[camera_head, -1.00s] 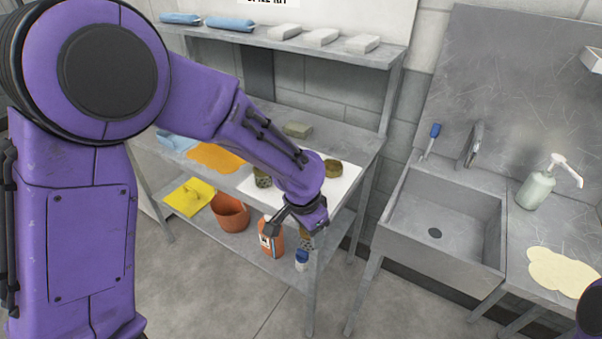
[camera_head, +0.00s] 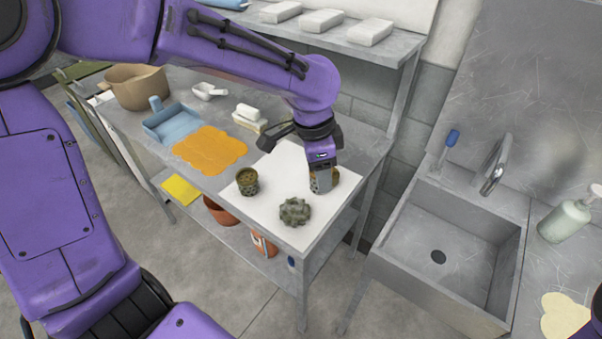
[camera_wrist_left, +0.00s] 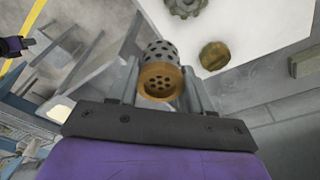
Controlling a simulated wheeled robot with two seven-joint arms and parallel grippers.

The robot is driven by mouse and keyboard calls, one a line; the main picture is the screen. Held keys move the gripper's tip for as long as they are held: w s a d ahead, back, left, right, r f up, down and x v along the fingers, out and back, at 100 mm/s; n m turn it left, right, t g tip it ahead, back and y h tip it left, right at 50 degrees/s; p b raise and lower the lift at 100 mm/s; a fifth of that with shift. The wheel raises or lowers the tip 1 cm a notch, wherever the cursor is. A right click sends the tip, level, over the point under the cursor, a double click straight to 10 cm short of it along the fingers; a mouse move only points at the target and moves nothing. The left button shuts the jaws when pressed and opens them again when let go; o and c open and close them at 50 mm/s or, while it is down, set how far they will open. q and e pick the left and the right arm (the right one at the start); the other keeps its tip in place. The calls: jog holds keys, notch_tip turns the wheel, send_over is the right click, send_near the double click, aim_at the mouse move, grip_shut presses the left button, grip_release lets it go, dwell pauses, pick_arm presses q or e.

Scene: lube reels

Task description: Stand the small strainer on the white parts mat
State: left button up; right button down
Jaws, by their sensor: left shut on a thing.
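The small strainer (camera_wrist_left: 160,75), a perforated grey cup with a brass rim, is between the fingers of my left gripper (camera_wrist_left: 158,85). Its rim faces the wrist camera. In the head view my left gripper (camera_head: 321,184) is over the right part of the white parts mat (camera_head: 270,165) and hides most of the strainer. I cannot tell whether the strainer touches the mat. A grey-green gear (camera_head: 295,211) lies near the front corner. A brass round piece (camera_wrist_left: 214,55) sits on the mat close by.
An orange cloth (camera_head: 210,149), a blue tray (camera_head: 172,124) and a brown pot (camera_head: 137,87) are left of the mat. A sink (camera_head: 440,235) is at the right. A bit of purple and black arm, probably my right one, shows at the wrist view's left edge.

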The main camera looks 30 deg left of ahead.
pick_arm(q)
jog(key=w+a+f, duration=0.2)
jog(key=a+f, duration=0.1)
jog(key=w+a+f+p, duration=0.1)
jog(key=w+a+f, duration=0.1)
jog(key=a+f, duration=0.1)
jog(key=w+a+f+p, duration=0.1)
jog(key=w+a+f, duration=0.1)
jog(key=a, duration=0.3)
jog(key=shift+w+a+f, duration=0.25)
jog(key=shift+w+f, duration=0.1)
jog(key=shift+f, duration=0.4)
notch_tip(320, 180, down, 3)
jog(key=shift+a+f+p, duration=0.1)
jog(key=shift+a+p, duration=0.05)
jog(key=shift+p, duration=0.65)
jog(key=shift+f, duration=0.1)
jog(key=o, duration=1.1)
jog(key=shift+f, duration=0.1)
jog(key=r, duration=0.4)
jog(key=a+r+b, duration=0.1)
jog(key=r, duration=0.3)
jog(key=s+r+b, duration=0.1)
jog(key=r, duration=0.3)
jog(key=shift+a+r, duration=0.1)
jog(key=shift+a, duration=0.05)
